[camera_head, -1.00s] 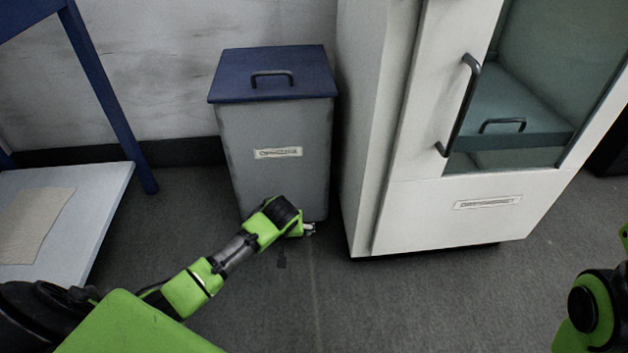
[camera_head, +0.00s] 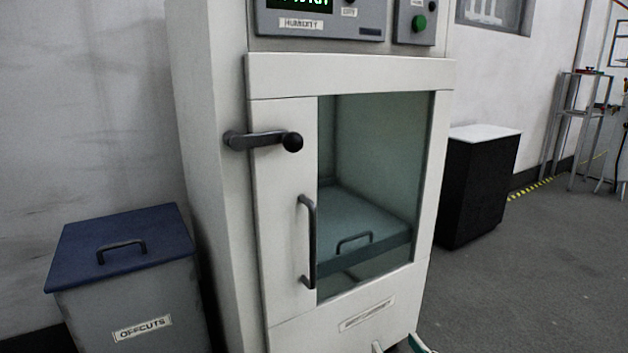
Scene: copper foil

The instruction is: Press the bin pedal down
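The bin (camera_head: 160,300) stands at the lower left, grey with a blue lid (camera_head: 120,247) and a label reading OFFCUTS. Its lid lies flat and closed, with a dark handle on top. The bin's lower part and its pedal are cut off below the picture. Only the fingertips of my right gripper (camera_head: 398,346) show at the bottom edge, in front of the white cabinet. They are spread apart with nothing seen between them. My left gripper is out of view.
A white cabinet (camera_head: 285,225) with a glass window and dark handles stands close beside the bin on its right. A black cabinet with a white top (camera_head: 482,180) stands further back. Grey floor (camera_head: 530,270) is clear at the right.

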